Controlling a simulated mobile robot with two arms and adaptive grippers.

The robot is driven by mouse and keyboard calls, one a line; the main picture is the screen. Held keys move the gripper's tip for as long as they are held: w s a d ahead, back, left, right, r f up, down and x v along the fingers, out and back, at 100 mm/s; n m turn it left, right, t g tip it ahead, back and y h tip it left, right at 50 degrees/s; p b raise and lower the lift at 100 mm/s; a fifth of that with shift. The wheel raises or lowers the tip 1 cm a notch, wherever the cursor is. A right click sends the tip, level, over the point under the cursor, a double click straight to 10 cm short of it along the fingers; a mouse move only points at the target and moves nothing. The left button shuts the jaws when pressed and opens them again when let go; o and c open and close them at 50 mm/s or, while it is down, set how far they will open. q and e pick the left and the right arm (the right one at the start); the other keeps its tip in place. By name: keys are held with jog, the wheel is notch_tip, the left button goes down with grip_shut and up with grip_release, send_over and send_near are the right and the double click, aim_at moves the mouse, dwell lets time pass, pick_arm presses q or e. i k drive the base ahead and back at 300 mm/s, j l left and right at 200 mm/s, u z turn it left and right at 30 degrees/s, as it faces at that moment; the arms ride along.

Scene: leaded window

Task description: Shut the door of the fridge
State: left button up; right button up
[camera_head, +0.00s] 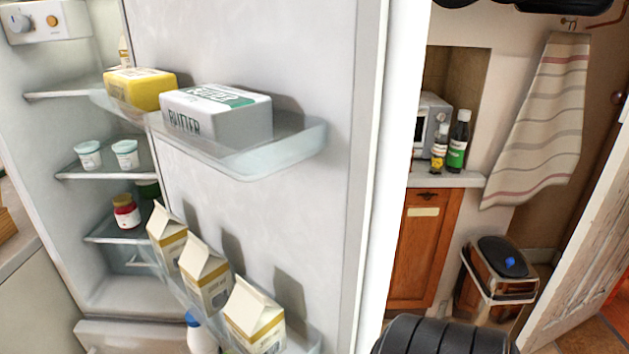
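The fridge door (260,45) stands wide open, its inner face filling the middle of the head view. Its white edge (401,130) runs down just right of the middle. The open fridge interior (60,60) is on the left. A clear upper door shelf (290,150) holds a white butter pack (225,115) and a yellow pack (139,88). A lower door shelf (306,340) holds three cartons, the nearest one (255,320) at front. The door's outer face and handle are hidden. Neither gripper can be made out.
Right of the door are a wooden cabinet (424,245), bottles (458,140) on a ledge, a hanging striped towel (545,115), a bin (497,280) and a weathered white door (585,250). Pots (124,153) and a jar (126,211) stand on the fridge shelves. Black ribbed parts show at bottom.

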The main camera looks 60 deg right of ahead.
aim_at(309, 216)
jog(key=k+l, duration=0.1)
jog(key=l, duration=0.4)
jog(key=k+l, duration=0.1)
jog(key=l, duration=0.4)
jog(key=k+l, duration=0.1)
jog(key=l, duration=0.4)
jog(key=k+l, duration=0.1)
jog(key=l, duration=0.4)
